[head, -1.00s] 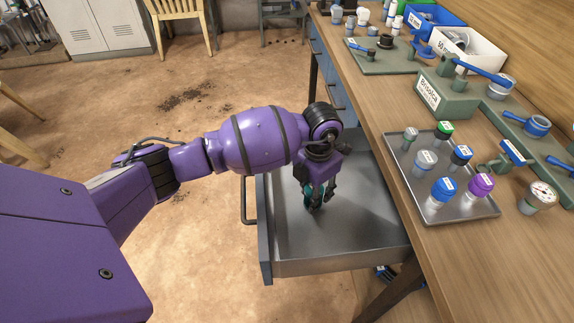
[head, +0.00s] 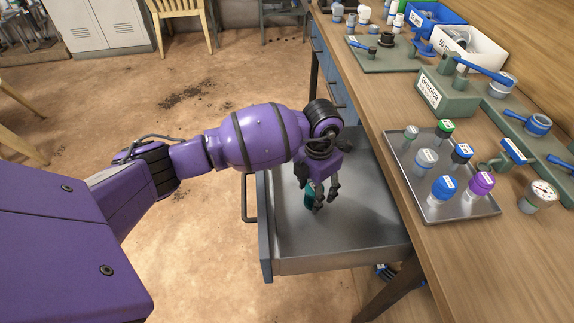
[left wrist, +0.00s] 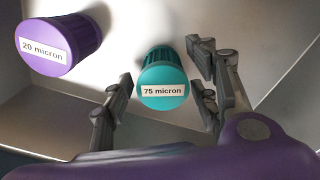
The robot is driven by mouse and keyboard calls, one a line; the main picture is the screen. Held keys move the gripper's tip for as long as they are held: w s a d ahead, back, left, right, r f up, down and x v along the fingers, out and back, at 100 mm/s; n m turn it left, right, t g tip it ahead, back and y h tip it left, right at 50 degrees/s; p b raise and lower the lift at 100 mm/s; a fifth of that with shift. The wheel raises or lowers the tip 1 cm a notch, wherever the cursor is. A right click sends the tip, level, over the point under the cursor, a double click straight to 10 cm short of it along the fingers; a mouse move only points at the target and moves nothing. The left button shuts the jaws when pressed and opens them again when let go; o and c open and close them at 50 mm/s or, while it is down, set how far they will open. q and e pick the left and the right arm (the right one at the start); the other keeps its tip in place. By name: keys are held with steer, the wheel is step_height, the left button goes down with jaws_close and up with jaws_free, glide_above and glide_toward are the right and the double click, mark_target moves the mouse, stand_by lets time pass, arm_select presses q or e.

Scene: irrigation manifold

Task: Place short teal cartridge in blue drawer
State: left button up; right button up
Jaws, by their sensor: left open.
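The short teal cartridge (head: 309,198) is inside the open blue drawer (head: 264,243), near its left side, partly hidden by my left gripper (head: 323,202) in the head view. In the left wrist view the teal cartridge (left wrist: 163,78) shows its teal cap and a "75 micron" label. My left gripper (left wrist: 160,84) is open, with its fingers spread on either side of the cartridge and gaps between them. The cartridge looks roughly upright on the drawer floor. My right gripper is not in view.
A purple "20 micron" cartridge (left wrist: 60,45) stands in the drawer beside the teal one. The drawer's right part is bare.

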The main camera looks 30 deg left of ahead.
arm_select(q)
step_height(320, 180, up, 11)
steer(key=shift+w, duration=0.1)
steer(key=shift+r, duration=0.3)
